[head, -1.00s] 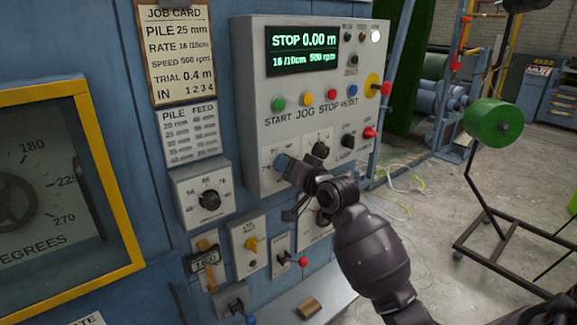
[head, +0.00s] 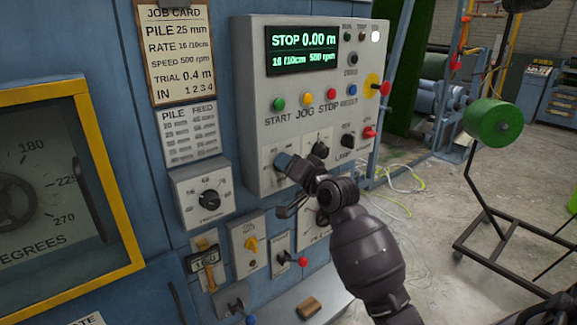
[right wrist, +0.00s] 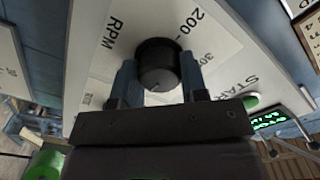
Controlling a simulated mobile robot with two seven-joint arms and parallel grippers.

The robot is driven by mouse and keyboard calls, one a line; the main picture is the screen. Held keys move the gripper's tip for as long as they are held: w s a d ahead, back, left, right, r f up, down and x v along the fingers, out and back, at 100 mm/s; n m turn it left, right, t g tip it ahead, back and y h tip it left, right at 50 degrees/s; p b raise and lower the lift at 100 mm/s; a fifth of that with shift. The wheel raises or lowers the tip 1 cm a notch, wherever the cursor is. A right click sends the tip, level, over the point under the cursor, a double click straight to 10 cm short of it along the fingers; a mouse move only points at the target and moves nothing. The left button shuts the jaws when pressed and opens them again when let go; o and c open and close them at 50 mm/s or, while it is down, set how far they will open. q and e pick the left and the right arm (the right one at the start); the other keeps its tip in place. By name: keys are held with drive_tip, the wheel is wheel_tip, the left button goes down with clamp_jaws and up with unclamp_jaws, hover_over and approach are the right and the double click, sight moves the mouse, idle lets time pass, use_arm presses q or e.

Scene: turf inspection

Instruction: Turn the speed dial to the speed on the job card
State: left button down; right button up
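The speed dial is a round black knob (right wrist: 158,62) marked RPM, with 200 and 300 on its plate, in the right wrist view. My right gripper (head: 283,163) is at the lower left of the grey control box (head: 253,110) and covers the dial in the head view. Its two blue fingers lie close against opposite sides of the knob. The dial's pointer is hard to make out. The job card (head: 180,50) reads speed 500 rpm. The green display (head: 303,50) reads STOP 0.00 m and appears to show 500 rpm. My left gripper is out of view.
Start, jog, stop and reset buttons (head: 306,99) sit above the dial. A black knob (head: 319,150) is just right of my gripper. A green roll on a stand (head: 492,122) is at the right.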

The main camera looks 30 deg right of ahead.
drive_tip(key=o, duration=0.5)
drive_tip(key=shift+c, duration=0.2)
use_arm(q)
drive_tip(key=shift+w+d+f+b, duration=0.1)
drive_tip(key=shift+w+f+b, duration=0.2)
drive_tip(key=shift+b, duration=0.5)
use_arm(e)
drive_tip(key=s, duration=1)
drive_tip(key=shift+s+d, duration=0.4)
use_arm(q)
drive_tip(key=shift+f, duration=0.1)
